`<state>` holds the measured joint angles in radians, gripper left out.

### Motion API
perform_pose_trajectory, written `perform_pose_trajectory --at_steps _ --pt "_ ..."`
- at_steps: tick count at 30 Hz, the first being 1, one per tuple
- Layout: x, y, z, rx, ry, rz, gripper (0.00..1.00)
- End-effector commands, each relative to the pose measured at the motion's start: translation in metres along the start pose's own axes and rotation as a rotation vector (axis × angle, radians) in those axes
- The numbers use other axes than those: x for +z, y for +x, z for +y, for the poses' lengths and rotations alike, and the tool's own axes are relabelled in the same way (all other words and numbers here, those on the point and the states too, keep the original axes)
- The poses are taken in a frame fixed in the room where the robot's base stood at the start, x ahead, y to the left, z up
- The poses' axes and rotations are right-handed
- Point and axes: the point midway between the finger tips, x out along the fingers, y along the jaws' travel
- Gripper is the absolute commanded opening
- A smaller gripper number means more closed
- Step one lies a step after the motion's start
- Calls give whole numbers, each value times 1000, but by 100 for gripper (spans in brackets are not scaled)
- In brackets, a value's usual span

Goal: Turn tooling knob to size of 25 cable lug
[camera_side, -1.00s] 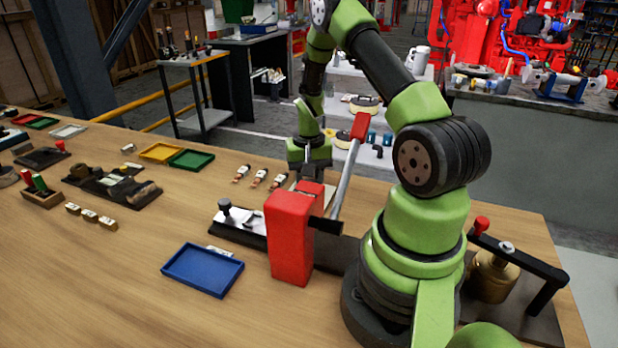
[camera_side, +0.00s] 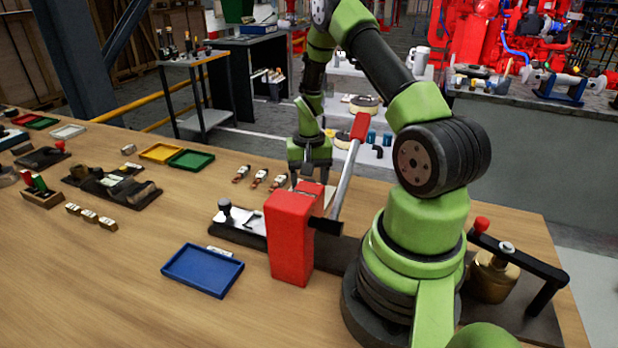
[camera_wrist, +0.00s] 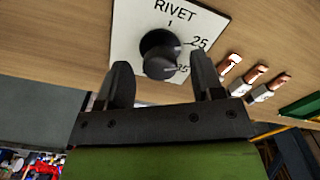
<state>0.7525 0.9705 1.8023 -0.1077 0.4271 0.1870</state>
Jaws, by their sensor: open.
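The tooling knob (camera_wrist: 160,53) is a round black knob on a white plate (camera_wrist: 128,36) in the wrist view. The plate carries the words "RIVET", "25" and "35". The knob's raised part points toward the "35" side, at the lower right of the plate. My gripper (camera_wrist: 158,78) is open, with its two dark fingers on either side of the knob's near part; I cannot tell whether they touch it. In the side view my gripper (camera_side: 308,180) points down behind the red press block (camera_side: 290,240), which hides most of the plate and the knob.
Several cable lugs (camera_side: 259,178) lie on the wooden table left of my gripper; they also show in the wrist view (camera_wrist: 250,77). The red-handled lever (camera_side: 346,175) rises close to my gripper's right. A blue tray (camera_side: 203,269) lies in front.

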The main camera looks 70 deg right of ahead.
Motion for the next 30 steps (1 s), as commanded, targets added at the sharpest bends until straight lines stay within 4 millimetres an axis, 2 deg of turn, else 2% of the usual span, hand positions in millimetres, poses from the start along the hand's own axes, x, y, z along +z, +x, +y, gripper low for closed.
perform_pose_trajectory --at_steps 5,12,16,21,30 --pt "-1 -23 0 -1 -1 5 61" --pt "-1 -70 0 -2 1 6 61" --pt "-1 -88 0 -1 -1 5 61" --pt "0 -98 0 0 1 0 61" --pt "0 -98 0 0 0 0 61"
